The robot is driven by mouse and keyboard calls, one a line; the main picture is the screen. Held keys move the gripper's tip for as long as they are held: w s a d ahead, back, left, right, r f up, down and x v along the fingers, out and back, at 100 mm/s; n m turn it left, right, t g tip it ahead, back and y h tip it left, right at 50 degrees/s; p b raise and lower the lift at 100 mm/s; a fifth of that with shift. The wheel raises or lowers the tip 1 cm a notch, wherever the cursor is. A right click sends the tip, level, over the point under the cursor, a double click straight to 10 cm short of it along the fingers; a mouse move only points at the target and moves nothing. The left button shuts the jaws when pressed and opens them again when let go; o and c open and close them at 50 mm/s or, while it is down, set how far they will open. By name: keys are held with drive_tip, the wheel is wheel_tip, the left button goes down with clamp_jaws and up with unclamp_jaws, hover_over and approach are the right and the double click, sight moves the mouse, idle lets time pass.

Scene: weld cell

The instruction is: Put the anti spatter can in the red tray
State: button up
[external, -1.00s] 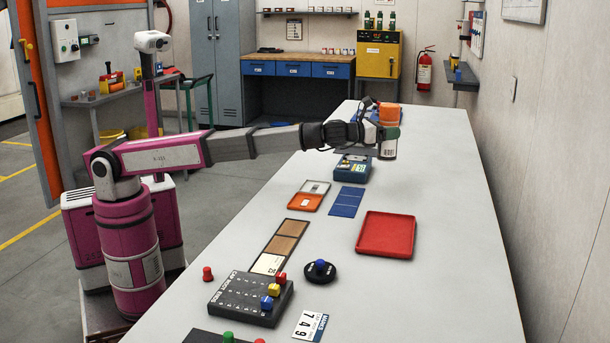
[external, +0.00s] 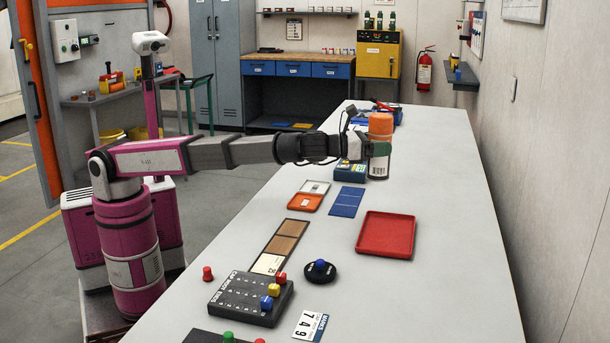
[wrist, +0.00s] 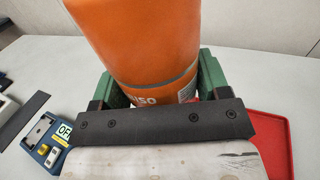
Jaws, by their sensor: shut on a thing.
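The anti spatter can is an orange and grey cylinder (external: 380,126), held roughly upright above the far half of the table. My gripper (external: 377,149) is shut on the can, its green fingers on either side. In the wrist view the orange can (wrist: 142,38) fills the top middle between the green fingers, and its far end is cut off. The red tray (external: 386,237) lies flat and empty on the table, nearer the camera than the can and slightly right. Part of the red tray (wrist: 272,140) shows at the right in the wrist view, partly hidden by my gripper.
A blue device (external: 350,172) stands on the table beside the can. A black peg board (external: 248,297) and a round black base with a blue knob (external: 320,272) are nearer. Table right of the red tray is clear.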

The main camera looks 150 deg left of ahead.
drive_tip(key=shift+w+d+f, duration=0.7)
drive_tip(key=shift+w+f, duration=1.1)
drive_tip(key=shift+w, duration=0.05)
drive_tip(key=shift+w+d+f, duration=0.75)
drive_tip(key=shift+w+f, duration=1.1)
drive_tip(key=shift+w+d+f, duration=0.7)
drive_tip(key=shift+w+f, duration=1.1)
drive_tip(key=shift+w, duration=0.05)
drive_tip(key=shift+f, duration=0.1)
drive_tip(key=o, duration=1.1)
drive_tip(key=shift+s+d, duration=0.15)
drive_tip(key=shift+d, duration=0.05)
drive_tip(key=v, duration=1.1)
drive_tip(key=shift+d, duration=0.25)
